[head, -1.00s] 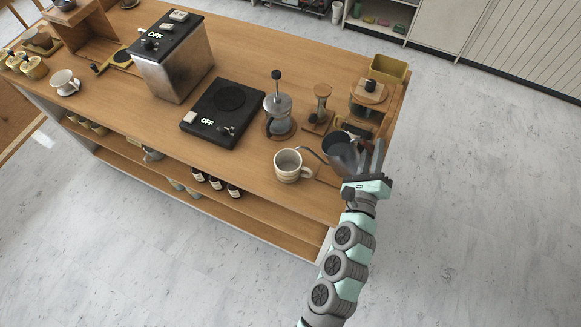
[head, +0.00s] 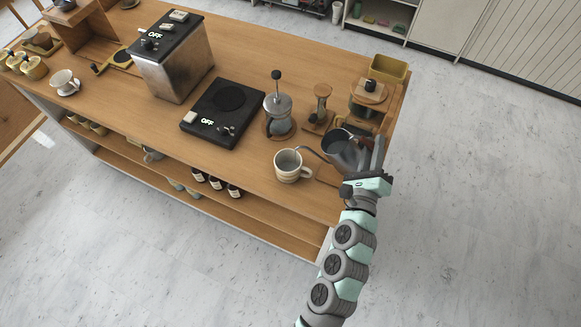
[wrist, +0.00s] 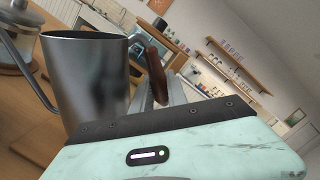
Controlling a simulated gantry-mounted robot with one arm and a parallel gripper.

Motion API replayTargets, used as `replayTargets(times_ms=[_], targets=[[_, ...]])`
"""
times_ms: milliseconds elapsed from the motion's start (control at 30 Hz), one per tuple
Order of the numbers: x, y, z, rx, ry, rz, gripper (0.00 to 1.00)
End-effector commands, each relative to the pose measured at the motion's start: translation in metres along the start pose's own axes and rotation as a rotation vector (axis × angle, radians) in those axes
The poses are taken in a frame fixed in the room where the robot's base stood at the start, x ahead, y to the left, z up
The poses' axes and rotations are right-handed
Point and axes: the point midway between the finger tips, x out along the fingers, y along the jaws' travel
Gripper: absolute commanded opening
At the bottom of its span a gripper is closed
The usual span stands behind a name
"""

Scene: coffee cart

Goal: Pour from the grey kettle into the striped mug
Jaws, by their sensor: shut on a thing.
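The grey kettle (head: 341,150) is a metal pitcher with a thin gooseneck spout, near the right end of the cart. In the wrist view its body (wrist: 90,85) and brown handle (wrist: 156,72) fill the left and middle. My gripper (head: 375,160) is shut on the kettle's handle side and holds it; the exact finger contact is partly hidden. The kettle looks tilted, its spout reaching left toward the striped mug. The striped mug (head: 290,168) is pale with bands and stands upright on the counter, left of the kettle. The spout tip is over or beside its rim; any liquid stream is too small to tell.
A french press (head: 278,110) stands behind the mug, with a black hotplate (head: 224,110) reading OFF to its left. A wooden hourglass-like stand (head: 320,108), a grinder (head: 368,100) and a yellow bin (head: 388,70) stand behind the kettle. The counter front left of the mug is clear.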

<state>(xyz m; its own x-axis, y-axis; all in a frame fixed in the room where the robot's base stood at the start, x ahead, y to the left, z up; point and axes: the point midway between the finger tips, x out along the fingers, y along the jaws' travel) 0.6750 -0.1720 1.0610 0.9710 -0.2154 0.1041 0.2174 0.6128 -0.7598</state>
Motion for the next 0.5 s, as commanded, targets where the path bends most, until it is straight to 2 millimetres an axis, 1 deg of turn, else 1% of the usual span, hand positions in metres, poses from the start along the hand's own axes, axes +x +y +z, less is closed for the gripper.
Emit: replayTargets(times_ms=[500], targets=[[0.0005, -0.0036, 0.0041, -0.015, -0.005, -0.004, 0.0]])
